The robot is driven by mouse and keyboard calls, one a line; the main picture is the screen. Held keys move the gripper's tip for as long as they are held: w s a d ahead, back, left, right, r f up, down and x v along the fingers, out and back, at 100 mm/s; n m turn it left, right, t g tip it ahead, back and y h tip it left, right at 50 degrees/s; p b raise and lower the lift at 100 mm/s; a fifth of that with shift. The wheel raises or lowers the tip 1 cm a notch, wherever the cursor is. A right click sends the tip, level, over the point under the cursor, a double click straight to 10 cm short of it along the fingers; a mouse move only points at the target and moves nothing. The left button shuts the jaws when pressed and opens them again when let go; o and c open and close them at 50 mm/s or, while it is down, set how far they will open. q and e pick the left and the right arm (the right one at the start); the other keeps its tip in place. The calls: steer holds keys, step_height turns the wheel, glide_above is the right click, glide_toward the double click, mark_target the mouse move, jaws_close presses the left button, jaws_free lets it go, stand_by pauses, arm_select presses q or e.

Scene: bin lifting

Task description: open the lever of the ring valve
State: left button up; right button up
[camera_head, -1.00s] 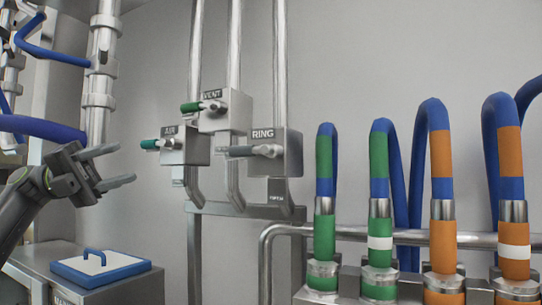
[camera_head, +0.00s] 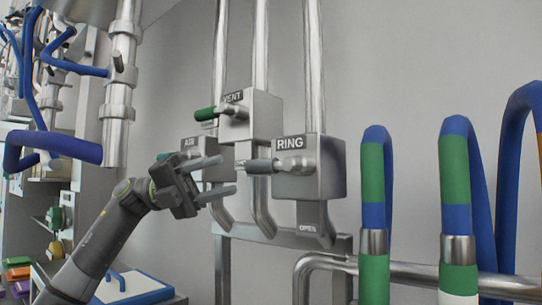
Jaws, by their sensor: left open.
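The ring valve is a grey metal box (camera_head: 325,180) labelled RING, right of centre in the head view. Its grey-handled lever (camera_head: 262,166) points left, roughly level, from a metal hub on the box front. My left gripper (camera_head: 222,176) is open and empty. Its two fingers point right, just left of the lever's tip in the picture; I cannot tell whether they touch it. The gripper partly covers the AIR valve (camera_head: 190,144). My right gripper is not in view.
The VENT valve (camera_head: 250,105), with a green lever (camera_head: 205,114), stands above and left of RING. Hoses with green bands (camera_head: 373,175) rise at the right. A blue-edged white lid (camera_head: 135,288) lies at the lower left. Bare wall is behind.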

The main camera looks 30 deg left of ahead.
mark_target(271, 164)
arm_select(q)
steer(key=p+x, duration=0.4)
steer(key=x, duration=0.5)
steer(key=shift+w+d+r, duration=0.1)
steer(key=shift+d+r, duration=0.1)
steer(key=shift+d, duration=0.1)
steer(key=shift+w+d, duration=0.15)
steer(key=shift+d, duration=0.25)
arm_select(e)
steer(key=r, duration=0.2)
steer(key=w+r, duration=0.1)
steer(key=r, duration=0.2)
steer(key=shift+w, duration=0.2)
arm_select(q)
jaws_close()
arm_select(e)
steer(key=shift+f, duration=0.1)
